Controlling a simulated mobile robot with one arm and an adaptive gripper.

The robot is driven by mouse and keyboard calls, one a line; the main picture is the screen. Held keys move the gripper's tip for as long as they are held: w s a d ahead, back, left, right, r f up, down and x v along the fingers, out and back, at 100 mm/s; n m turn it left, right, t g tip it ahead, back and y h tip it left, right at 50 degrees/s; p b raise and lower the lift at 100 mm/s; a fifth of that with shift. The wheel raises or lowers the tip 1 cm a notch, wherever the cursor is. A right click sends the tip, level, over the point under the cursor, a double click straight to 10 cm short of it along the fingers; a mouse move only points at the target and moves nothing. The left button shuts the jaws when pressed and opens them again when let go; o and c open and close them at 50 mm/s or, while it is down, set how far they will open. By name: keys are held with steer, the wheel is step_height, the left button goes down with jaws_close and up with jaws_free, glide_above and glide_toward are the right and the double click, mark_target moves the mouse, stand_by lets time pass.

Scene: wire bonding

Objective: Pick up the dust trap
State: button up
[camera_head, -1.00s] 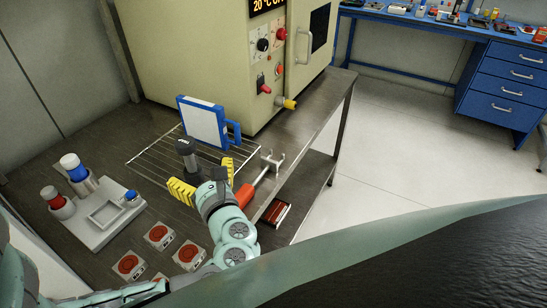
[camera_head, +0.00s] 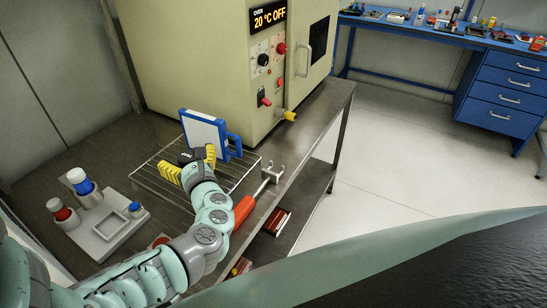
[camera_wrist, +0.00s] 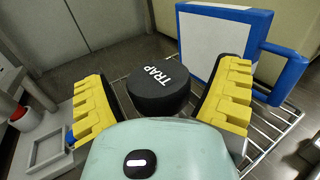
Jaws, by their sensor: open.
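The dust trap is a dark cylinder whose round black cap (camera_wrist: 158,84) reads "TRAP" in the wrist view. It stands between the yellow ridged fingers of my gripper (camera_wrist: 160,100), with a gap visible on the left side; on the right the finger looks close to it. In the head view my gripper (camera_head: 190,168) is over the wire rack, and its hand and fingers hide most of the trap (camera_head: 186,157). My gripper is open. Whether a finger touches the trap cannot be told.
A blue-framed white case with a handle (camera_head: 205,132) stands on the wire rack (camera_head: 243,174) right behind the trap. A beige oven (camera_head: 215,60) is behind. A red-handled tool (camera_head: 243,210) lies at the right.

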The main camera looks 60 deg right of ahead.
steer(key=shift+w+d, duration=0.15)
steer(key=shift+w, duration=0.25)
steer(key=c, duration=1.5)
jaws_close()
steer(key=shift+r, duration=0.2)
